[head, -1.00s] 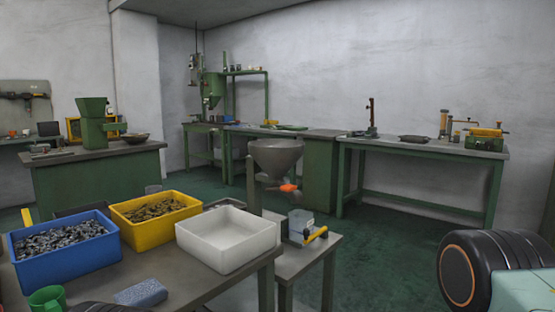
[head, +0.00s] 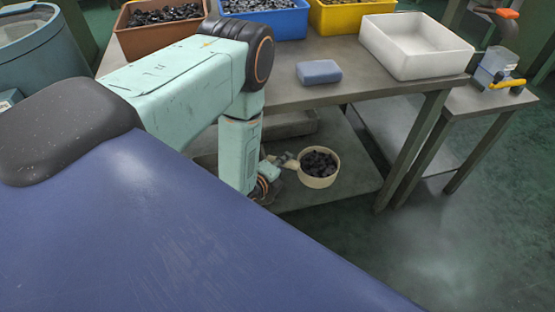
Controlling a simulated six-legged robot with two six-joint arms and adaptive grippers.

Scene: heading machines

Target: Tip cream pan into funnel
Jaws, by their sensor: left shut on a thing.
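The cream pan (head: 331,178) is round, roughly level and filled with dark small pieces. It shows below the front table, near the lower shelf. I cannot tell whether it rests on the shelf or hangs just above it. My left gripper (head: 288,160) is at the pan's left side, shut on it; the fingers are small and partly hidden by my arm. The funnel's bowl is out of view; only an orange handle (head: 508,13) from beneath it shows at the top right. My right gripper is not in view.
A brown bin (head: 165,38), a blue bin (head: 265,23), a yellow bin (head: 350,18) and an empty white tray (head: 415,50) stand on the table. A blue block (head: 318,72) lies near its edge. Table legs stand right of the pan; floor beyond is clear.

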